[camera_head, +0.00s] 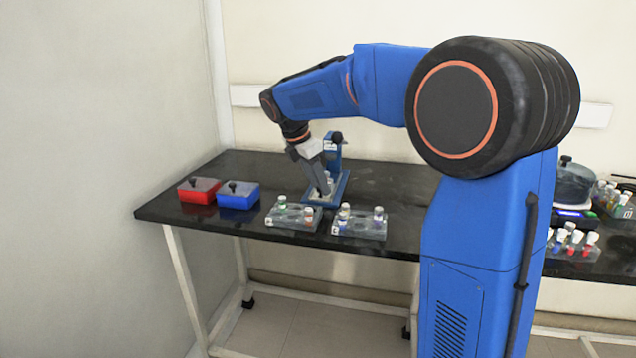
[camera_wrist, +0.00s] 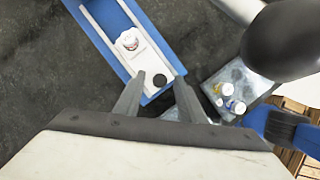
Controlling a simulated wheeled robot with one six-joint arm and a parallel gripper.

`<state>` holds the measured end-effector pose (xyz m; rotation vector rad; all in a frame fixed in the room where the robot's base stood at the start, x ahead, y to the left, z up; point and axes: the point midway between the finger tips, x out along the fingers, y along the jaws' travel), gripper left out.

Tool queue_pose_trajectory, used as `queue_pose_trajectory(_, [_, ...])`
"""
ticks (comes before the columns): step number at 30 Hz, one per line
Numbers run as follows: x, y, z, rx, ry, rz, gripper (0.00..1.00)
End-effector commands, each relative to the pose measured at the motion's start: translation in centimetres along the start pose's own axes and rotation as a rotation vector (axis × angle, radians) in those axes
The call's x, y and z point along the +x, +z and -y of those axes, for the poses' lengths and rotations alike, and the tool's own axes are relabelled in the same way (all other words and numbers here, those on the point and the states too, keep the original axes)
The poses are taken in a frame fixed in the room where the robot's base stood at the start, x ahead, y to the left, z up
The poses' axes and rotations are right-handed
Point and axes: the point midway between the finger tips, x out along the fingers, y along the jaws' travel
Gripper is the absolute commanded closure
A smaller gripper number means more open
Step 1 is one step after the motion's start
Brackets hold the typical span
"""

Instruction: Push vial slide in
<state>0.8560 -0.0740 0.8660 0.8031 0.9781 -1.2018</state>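The vial slide is a pale strip (camera_wrist: 144,62) on a blue base, seen in the wrist view. A white-capped vial (camera_wrist: 130,41) stands on it, and a dark round knob (camera_wrist: 160,81) sits near its close end. The blue device (camera_head: 341,185) holding the slide is on the black table in the head view. My gripper (camera_head: 324,192) reaches down over it. In the wrist view my gripper (camera_wrist: 160,76) has its fingers apart, one to either side of the knob, with no visible grip on it. Whether a finger touches the slide cannot be told.
Two clear racks (camera_head: 294,217) (camera_head: 359,225) with capped vials stand in front of the device. A red box (camera_head: 199,191) and a blue box (camera_head: 238,196) are at left. The table behind the boxes is clear.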

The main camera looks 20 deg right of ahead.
Motion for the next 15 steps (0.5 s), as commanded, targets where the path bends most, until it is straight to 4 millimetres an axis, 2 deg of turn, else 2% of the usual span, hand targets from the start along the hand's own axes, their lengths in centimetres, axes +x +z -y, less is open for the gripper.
queue_pose_trajectory(2, [-0.01,-0.01,0.0,0.0,0.0,0.0,0.64])
queue_pose_trajectory(7, [-0.02,-0.02,-0.01,0.0,0.0,0.0,1.0])
queue_pose_trajectory(15, [0.31,0.66,-0.79,0.001,-0.002,0.0,1.0])
